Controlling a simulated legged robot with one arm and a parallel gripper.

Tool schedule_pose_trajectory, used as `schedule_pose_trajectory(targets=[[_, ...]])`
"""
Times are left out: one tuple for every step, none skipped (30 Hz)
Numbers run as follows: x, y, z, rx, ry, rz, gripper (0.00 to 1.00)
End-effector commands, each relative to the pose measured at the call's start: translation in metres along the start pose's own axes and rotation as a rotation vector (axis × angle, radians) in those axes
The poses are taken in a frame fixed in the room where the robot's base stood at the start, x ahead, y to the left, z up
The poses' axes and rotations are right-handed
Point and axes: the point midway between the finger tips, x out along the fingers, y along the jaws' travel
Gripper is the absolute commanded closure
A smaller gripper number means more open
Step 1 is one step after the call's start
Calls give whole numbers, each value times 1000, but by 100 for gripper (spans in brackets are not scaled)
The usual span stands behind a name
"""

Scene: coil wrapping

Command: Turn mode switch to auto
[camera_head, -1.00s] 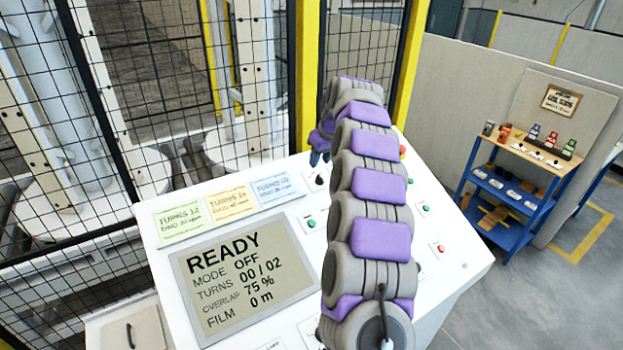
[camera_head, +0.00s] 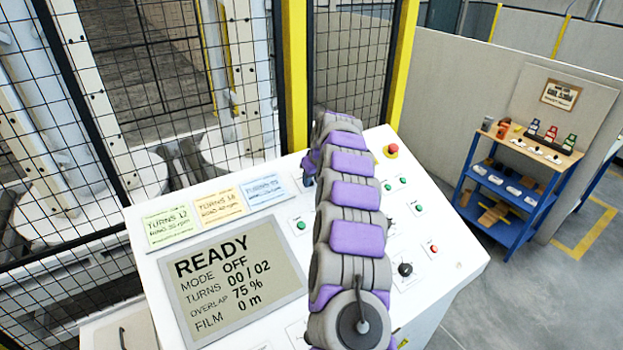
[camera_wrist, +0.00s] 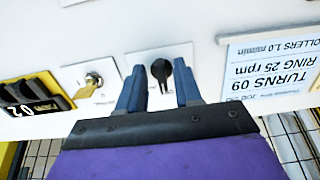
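A black rotary knob (camera_wrist: 161,71) sits on a small white plate in the wrist view, most likely the mode switch; its label is not readable. My gripper (camera_wrist: 158,88) is open, with one blue-grey finger on each side of the knob. I cannot tell whether the fingers touch it. In the head view my gripper (camera_head: 308,168) is mostly hidden behind my arm, at the panel's far edge beside the blue card, and hides this knob. The panel display (camera_head: 238,278) reads READY, MODE OFF, TURNS 00 / 02.
A key switch (camera_wrist: 93,79) and a counter (camera_wrist: 36,100) are beside the knob. The sloped white panel (camera_head: 455,235) also has a red button (camera_head: 391,151), green buttons and another black knob (camera_head: 405,269). A mesh fence (camera_head: 150,60) stands behind; a blue shelf (camera_head: 515,190) is at right.

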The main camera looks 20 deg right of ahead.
Motion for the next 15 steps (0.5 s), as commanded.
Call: schedule_pose_trajectory(targets=[[0, 0, 1, 2, -2, 1, 66], [0, -1, 1, 2, -2, 2, 69], [0, -2, 1, 1, -3, 4, 73], [0, -3, 1, 1, -4, 5, 76], [0, -3, 1, 1, -4, 6, 78], [0, -4, 1, 2, -4, 7, 82], [0, -4, 1, 2, -4, 9, 85], [-1, -4, 0, 2, -4, 10, 88], [-1, -4, 0, 2, -3, 11, 92], [-1, -4, 0, 2, -3, 10, 95], [-1, -3, 0, 2, -2, 10, 98], [-2, -3, 0, 2, -1, 8, 100], [-2, -3, 0, 2, -1, 8, 100], [-2, -3, 0, 1, 0, 7, 100], [-2, -4, 0, 2, 0, 6, 100]])
